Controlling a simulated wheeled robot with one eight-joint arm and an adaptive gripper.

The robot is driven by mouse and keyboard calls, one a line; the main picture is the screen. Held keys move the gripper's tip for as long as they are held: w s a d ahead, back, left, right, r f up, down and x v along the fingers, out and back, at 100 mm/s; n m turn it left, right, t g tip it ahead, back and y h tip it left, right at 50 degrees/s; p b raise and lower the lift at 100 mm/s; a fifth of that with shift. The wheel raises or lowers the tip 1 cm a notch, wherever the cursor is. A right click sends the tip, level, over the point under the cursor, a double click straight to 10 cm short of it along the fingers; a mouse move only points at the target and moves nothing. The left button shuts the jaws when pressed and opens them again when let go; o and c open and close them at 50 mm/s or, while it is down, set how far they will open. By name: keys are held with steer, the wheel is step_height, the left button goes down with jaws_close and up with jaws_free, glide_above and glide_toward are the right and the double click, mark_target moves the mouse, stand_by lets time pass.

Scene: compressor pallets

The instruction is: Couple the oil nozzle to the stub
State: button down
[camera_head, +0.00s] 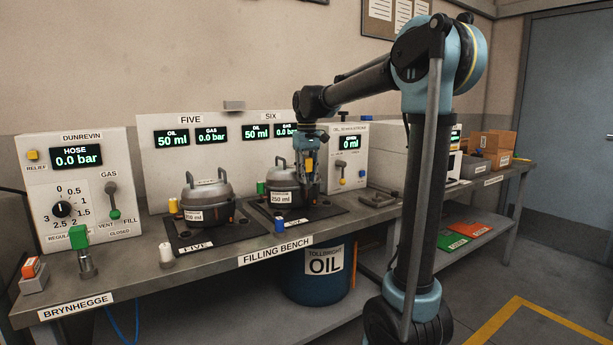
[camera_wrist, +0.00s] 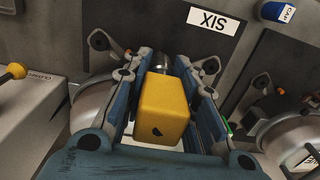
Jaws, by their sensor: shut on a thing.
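My gripper (camera_head: 308,185) is shut on the oil nozzle, a yellow block with a black drop mark (camera_wrist: 162,108) in the wrist view. It also shows as a small yellow patch in the head view (camera_head: 309,164). A grey metal cylinder (camera_wrist: 162,64) shows at the far end of the block between the fingers. I cannot tell whether it is the nozzle's own end or the stub. My gripper is at the right side of compressor six (camera_head: 284,197), a grey pot labelled 250 ml. Its stub is not clearly visible, and contact cannot be told.
Compressor five (camera_head: 207,198) stands to the left on its dark pallet. A blue cap (camera_head: 279,226) and a white cap (camera_head: 165,254) stand near the bench's front edge. A green nozzle (camera_head: 78,237) is at the left. The oil panel (camera_head: 351,158) stands close behind my gripper.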

mark_target(307, 158)
steer(key=shift+f, duration=0.9)
steer(key=c, duration=1.2)
jaws_free()
step_height(307, 158, up, 12)
steer(key=shift+f, duration=0.1)
steer(key=s+d+f+m+t, duration=0.1)
steer(key=s+d+f+m, duration=0.1)
steer(key=s+d+f, duration=0.85)
steer(key=s+d+f+m+t, duration=0.1)
steer(key=s+d+f+m, duration=0.2)
steer(key=s+d+f, duration=0.7)
steer(key=s+f+m, duration=0.1)
steer(key=s+f, duration=1)
steer(key=f, duration=0.2)
steer(key=shift+d+m, duration=0.3)
steer(key=shift+d, duration=0.05)
